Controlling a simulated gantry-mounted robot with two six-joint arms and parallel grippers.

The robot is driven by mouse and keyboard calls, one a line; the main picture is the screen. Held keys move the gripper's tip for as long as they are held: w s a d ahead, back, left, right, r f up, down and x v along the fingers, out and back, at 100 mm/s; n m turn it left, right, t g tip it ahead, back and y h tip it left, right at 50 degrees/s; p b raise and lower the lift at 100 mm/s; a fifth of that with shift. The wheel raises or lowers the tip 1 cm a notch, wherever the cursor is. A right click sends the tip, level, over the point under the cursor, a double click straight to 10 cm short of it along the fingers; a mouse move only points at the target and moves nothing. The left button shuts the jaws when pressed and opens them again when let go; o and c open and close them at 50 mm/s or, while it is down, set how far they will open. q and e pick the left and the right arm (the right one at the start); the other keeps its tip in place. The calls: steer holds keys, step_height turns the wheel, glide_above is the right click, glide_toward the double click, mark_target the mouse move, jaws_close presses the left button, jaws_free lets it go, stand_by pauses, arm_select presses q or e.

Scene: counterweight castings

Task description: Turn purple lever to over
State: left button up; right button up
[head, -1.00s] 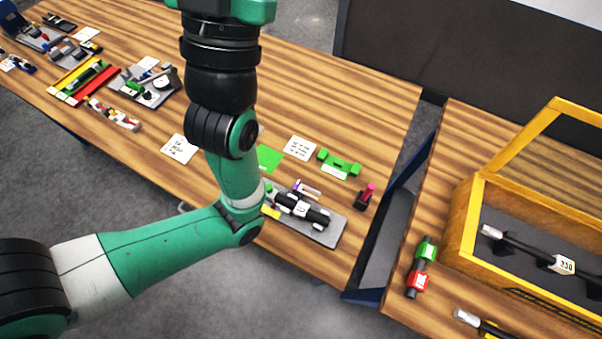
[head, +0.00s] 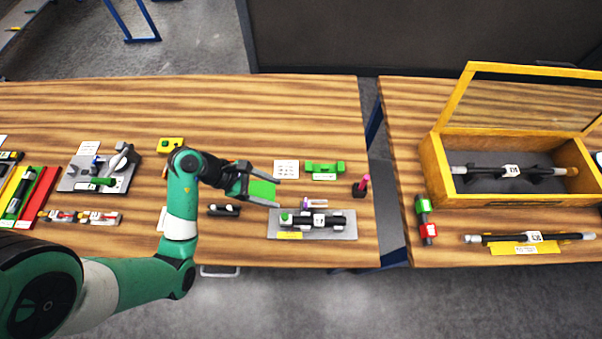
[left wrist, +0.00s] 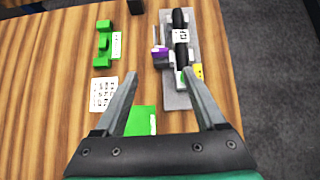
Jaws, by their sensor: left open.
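The purple lever (head: 307,204) is a small purple piece with a pale, thin arm, on the back side of a grey plate (head: 348,231). In the left wrist view the purple lever (left wrist: 160,53) lies beyond my fingertips, with its pale arm pointing away from me. A black bar with a white label (head: 313,220) lies along the same plate. My left gripper (head: 279,191) is open and empty, left of the lever and apart from it. Its two fingers (left wrist: 161,77) frame the near side of the plate in the wrist view. My right gripper is not in view.
A green sheet (head: 262,190) lies under my left fingers. A white card (head: 286,169) and a green bracket (head: 325,167) are behind the plate. A black block with a pink knob (head: 361,187) stands at right. A yellow-framed case (head: 432,170) is on the other table.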

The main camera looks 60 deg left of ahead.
mark_target(305, 202)
arm_select(q)
steer(key=b+x, duration=0.2)
steer(key=x, duration=0.9)
steer(key=shift+w+f+b, duration=0.15)
steer(key=shift+w+b, duration=0.1)
steer(key=shift+b, duration=0.05)
jaws_close()
